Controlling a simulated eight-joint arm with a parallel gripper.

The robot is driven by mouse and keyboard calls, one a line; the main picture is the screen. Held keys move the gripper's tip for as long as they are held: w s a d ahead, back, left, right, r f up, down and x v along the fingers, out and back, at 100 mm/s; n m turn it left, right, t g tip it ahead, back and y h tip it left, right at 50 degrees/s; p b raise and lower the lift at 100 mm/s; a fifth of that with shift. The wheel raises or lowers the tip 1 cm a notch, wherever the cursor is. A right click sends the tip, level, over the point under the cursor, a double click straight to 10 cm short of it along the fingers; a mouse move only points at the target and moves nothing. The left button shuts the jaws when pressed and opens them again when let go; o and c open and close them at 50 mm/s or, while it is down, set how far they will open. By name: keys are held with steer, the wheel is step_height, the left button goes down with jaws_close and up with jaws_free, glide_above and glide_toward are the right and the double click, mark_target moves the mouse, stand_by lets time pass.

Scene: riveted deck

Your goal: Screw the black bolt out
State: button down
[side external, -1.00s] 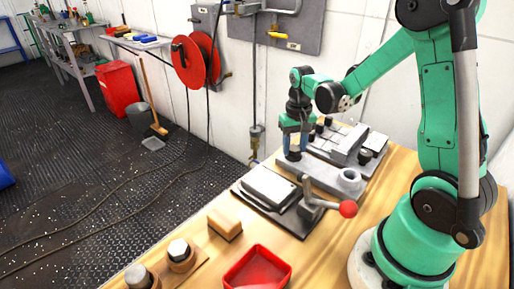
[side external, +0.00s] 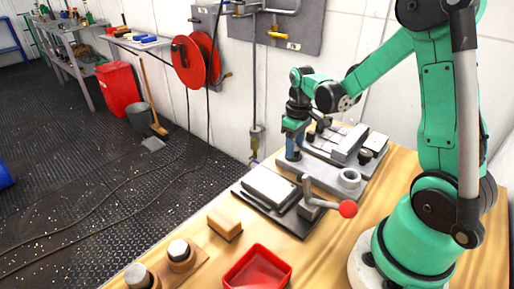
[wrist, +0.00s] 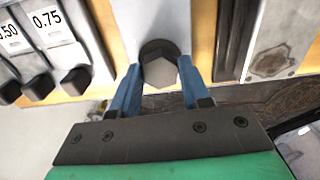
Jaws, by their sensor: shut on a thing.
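The black bolt (wrist: 157,52) shows in the wrist view as a dark rounded shape behind a grey hexagonal head, set against a pale metal bar. My gripper (wrist: 158,88) has its blue fingers on either side of the hexagonal head, shut on it. In the side view my gripper (side external: 292,152) points down at the far-left end of the grey fixture (side external: 325,177). There the fingers hide the bolt, and I cannot tell how far it stands out of its hole.
Black knobs with number labels (wrist: 47,17) lie left of the fingers in the wrist view. A crank with a red ball (side external: 347,209), a grey ring (side external: 350,179), a red tray (side external: 257,269) and a wooden block (side external: 225,223) share the bench.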

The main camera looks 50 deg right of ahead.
steer(key=shift+n, duration=0.3)
steer(key=shift+c, duration=2.1)
jaws_free()
steer(key=shift+r, duration=2.8)
steer(key=s+a+r+t, duration=0.1)
steer(key=a+r+t, duration=0.1)
steer(key=a, duration=0.4)
steer(key=s+a+r+m+t, duration=0.1)
steer(key=s+a+r+t, duration=0.1)
steer(key=a+t, duration=0.3)
steer(key=shift+a+r, duration=0.45)
steer(key=shift+a, duration=0.8)
